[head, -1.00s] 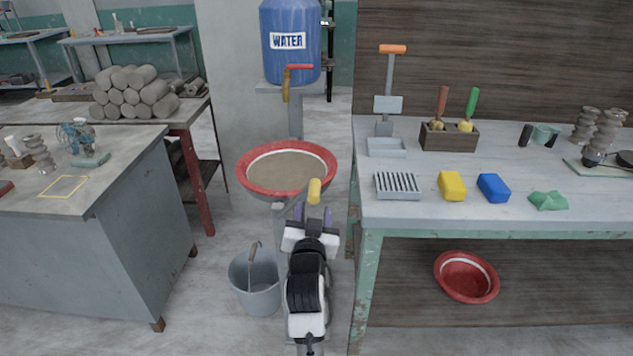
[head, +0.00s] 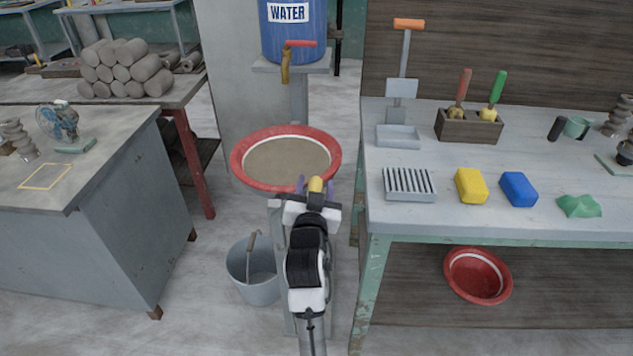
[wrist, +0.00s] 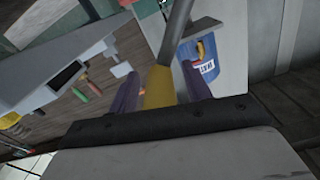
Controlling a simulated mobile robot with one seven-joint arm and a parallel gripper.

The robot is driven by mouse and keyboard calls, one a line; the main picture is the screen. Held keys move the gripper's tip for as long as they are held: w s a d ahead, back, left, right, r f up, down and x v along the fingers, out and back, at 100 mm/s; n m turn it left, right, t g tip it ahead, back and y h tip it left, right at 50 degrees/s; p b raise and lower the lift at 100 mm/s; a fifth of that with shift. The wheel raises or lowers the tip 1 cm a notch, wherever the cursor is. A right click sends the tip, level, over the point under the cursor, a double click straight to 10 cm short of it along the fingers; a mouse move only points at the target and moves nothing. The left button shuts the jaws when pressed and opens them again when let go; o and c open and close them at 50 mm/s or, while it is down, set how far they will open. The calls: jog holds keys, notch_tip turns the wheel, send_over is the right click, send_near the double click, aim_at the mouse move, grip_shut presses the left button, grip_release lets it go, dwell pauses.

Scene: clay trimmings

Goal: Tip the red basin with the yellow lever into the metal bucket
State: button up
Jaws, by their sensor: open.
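The red basin (head: 238,167) sits level on its stand and holds grey-brown slurry. The yellow lever (head: 316,184) stands at its near right side. In the wrist view the yellow lever grip (wrist: 158,90), on a metal rod, lies between my two purple fingers. My gripper (head: 316,188) is open, with a finger on each side of the grip; whether either touches it I cannot tell. The metal bucket (head: 238,268) stands on the floor below and left of the lever, its handle raised. My gripper and arm hide part of the stand.
A workbench (head: 430,222) on the right carries sponges and tools, with another red bowl (head: 478,275) beneath it. A grey cabinet (head: 130,235) stands left. A blue water tank (head: 290,38) with a tap is behind the basin. Floor between bucket and cabinet is clear.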

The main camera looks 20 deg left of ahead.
jog(key=shift+s, duration=0.1)
jog(key=shift+c, duration=1.1)
grip_shut()
jog(key=shift+r, duration=0.1)
